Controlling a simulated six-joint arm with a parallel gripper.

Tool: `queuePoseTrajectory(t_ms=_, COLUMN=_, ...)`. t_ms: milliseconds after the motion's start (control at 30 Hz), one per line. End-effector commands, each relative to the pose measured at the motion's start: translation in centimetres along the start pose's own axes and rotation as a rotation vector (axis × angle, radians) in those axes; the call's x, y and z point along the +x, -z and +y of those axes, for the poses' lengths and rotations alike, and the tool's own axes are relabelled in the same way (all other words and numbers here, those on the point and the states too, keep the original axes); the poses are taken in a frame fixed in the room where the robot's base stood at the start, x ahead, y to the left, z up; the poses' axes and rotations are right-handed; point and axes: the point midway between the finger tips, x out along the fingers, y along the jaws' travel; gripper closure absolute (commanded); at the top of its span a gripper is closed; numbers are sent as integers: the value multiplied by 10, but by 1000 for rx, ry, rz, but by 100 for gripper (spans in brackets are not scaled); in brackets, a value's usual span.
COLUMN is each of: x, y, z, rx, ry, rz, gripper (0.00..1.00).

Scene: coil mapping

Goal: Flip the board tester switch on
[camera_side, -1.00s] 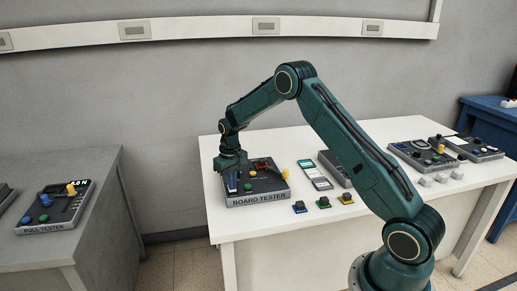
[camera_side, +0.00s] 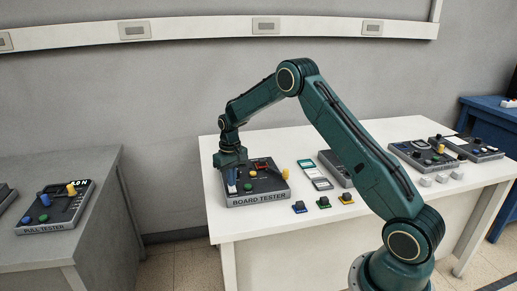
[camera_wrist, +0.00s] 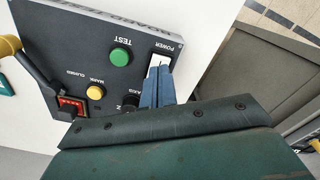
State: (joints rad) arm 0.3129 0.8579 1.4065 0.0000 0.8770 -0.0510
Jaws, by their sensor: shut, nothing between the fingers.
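The board tester (camera_side: 257,200) is a dark grey box on the white table. Its white power switch (camera_wrist: 158,64) sits beside the POWER lettering in the wrist view. Which way the switch is tilted I cannot tell. My gripper (camera_wrist: 155,82) has its blue fingers shut together and empty, with the tips at the switch's near end; they hide part of it. In the side view my gripper (camera_side: 231,177) is over the tester's left side, and a white patch of the switch shows below the fingers. Whether the tips touch it is unclear.
Several small coloured parts (camera_side: 323,202) lie to the right of the tester. A pull tester (camera_side: 50,215) stands on the left table.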

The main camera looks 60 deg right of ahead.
Motion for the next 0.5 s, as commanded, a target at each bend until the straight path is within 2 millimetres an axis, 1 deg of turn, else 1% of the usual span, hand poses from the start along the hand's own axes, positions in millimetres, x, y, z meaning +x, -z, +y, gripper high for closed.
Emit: queuePoseTrajectory(t_ms=500, x=-30, y=0, z=0, rx=0, ry=0, rz=2, gripper=100)
